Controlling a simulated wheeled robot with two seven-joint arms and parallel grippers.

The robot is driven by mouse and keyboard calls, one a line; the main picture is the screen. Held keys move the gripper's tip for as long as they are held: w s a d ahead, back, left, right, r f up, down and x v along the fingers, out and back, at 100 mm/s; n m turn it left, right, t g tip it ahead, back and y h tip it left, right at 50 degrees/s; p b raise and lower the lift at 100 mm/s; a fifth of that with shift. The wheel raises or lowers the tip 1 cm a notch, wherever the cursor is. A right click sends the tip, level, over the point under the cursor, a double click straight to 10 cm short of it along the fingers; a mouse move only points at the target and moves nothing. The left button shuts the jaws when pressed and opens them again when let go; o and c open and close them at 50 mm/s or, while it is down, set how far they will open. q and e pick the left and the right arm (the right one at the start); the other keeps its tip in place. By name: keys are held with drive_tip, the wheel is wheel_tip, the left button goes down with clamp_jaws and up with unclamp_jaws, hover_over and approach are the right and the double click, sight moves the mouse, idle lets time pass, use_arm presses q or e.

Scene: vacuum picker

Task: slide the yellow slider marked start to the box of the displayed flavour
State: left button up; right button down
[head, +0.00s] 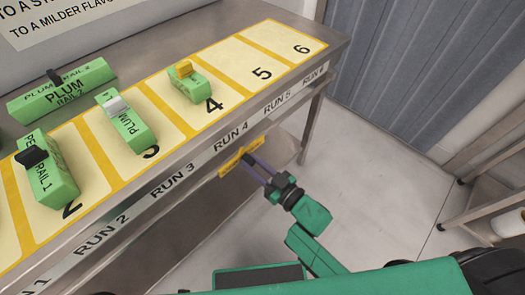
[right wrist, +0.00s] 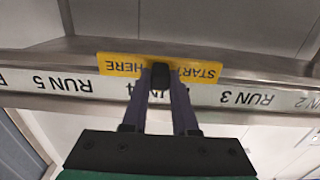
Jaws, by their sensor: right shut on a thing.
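The yellow slider (head: 231,168) sits at the shelf's front edge below the RUN 4 label; its words START HERE read upside down in the right wrist view (right wrist: 120,67). My right gripper (head: 248,158) is shut on the slider's dark middle knob, which also shows between its fingers in the wrist view (right wrist: 160,78). A green box with a yellow knob (head: 190,84) stands on lane 4. A green PLUM box with a white knob (head: 128,128) stands on lane 3. A green RAIL 1 box (head: 52,180) stands on lane 2. The displayed flavour is not readable. My left gripper is out of view.
A green PLUM RAIL 2 box (head: 63,92) lies behind the lanes. Lanes 5 and 6 (head: 262,55) are empty. The front rail (head: 180,170) carries RUN labels. A sign (head: 70,22) at the back is cut off. Another metal table (head: 500,155) stands right.

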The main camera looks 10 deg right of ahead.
idle(0.3)
drive_tip(key=c, duration=0.7)
unclamp_jaws()
drive_tip(key=shift+s, duration=0.1)
drive_tip(key=v, duration=1.4)
drive_tip(key=shift+s+d, duration=0.1)
drive_tip(key=shift+s, duration=0.15)
